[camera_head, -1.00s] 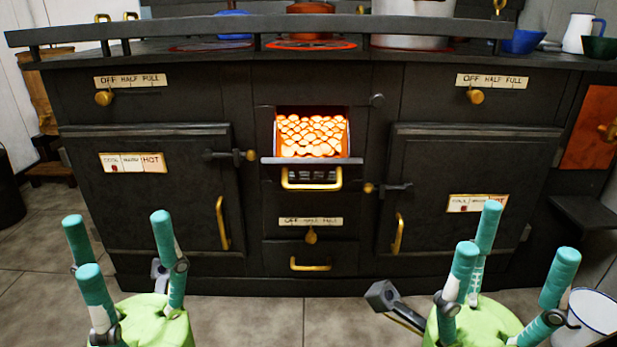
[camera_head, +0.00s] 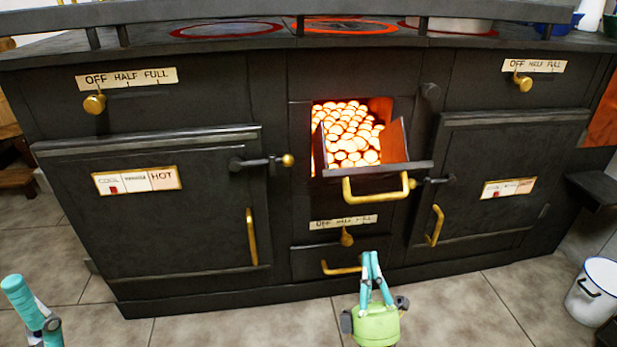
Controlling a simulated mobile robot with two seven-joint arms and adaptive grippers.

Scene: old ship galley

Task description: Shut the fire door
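The fire door (camera_head: 377,171) is the small flap in the middle of the black stove's front. It hangs open, tilted outward below the glowing fire opening (camera_head: 347,135), with a side cheek showing at the right. Its brass handle (camera_head: 375,191) is on its front. My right gripper (camera_head: 371,255), green with teal fingers, is below the handle and apart from it in the picture. Its fingers are drawn together and hold nothing visible. Only a finger of my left gripper (camera_head: 18,290) shows at the lower left; the rest is out of frame.
A lower drawer's brass handle (camera_head: 341,269) is just left of my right fingertips. Oven doors with brass handles (camera_head: 251,237) (camera_head: 435,226) flank the middle. A rail (camera_head: 200,20) runs along the stove top. A white bucket (camera_head: 593,292) stands at right; the floor in front is clear.

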